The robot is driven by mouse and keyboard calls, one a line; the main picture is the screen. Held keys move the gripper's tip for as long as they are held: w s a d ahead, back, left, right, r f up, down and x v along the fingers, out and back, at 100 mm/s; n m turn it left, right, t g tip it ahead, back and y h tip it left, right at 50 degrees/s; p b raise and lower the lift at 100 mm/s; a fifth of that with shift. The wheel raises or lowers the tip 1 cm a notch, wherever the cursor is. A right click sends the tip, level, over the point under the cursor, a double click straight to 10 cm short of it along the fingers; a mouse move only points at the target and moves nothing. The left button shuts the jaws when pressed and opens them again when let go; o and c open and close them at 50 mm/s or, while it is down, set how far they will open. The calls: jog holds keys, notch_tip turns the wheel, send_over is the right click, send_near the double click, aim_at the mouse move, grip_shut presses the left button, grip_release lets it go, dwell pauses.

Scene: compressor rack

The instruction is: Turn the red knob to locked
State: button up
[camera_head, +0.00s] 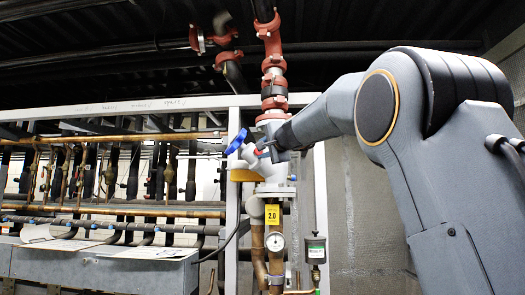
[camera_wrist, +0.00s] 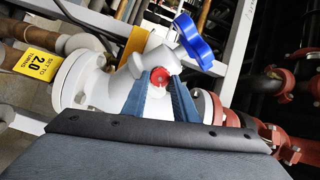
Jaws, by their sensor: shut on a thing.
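The red knob (camera_wrist: 160,76) is a small round knob on the side of the white valve body (camera_wrist: 108,92) in the wrist view. My gripper (camera_wrist: 161,84) has its two blue-grey fingers on either side of the knob and is shut on it. In the head view my gripper (camera_head: 272,149) reaches the valve from the right. Only a bit of the red knob (camera_head: 258,152) shows there, partly hidden by the fingers. I cannot read any lock marking on the knob.
A blue handwheel (camera_wrist: 194,41) sticks out just beside the knob; it also shows in the head view (camera_head: 236,141). A yellow "2.0" tag (camera_head: 272,214) and a gauge (camera_head: 275,242) are below the valve. Red-coupled pipes (camera_head: 273,62) rise above it.

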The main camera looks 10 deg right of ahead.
jog(key=m, duration=0.4)
jog(key=shift+f+m+p, duration=0.1)
jog(key=shift+m+p, duration=0.2)
jog(key=shift+p, duration=0.1)
dwell(0.4)
jog(key=o, duration=1.1)
jog(key=shift+c, duration=0.2)
jog(key=s+d+b, duration=0.1)
jog(key=s+b, duration=0.2)
jog(key=s, duration=0.4)
jog(key=shift+s+d, duration=0.25)
jog(key=shift+s, duration=0.1)
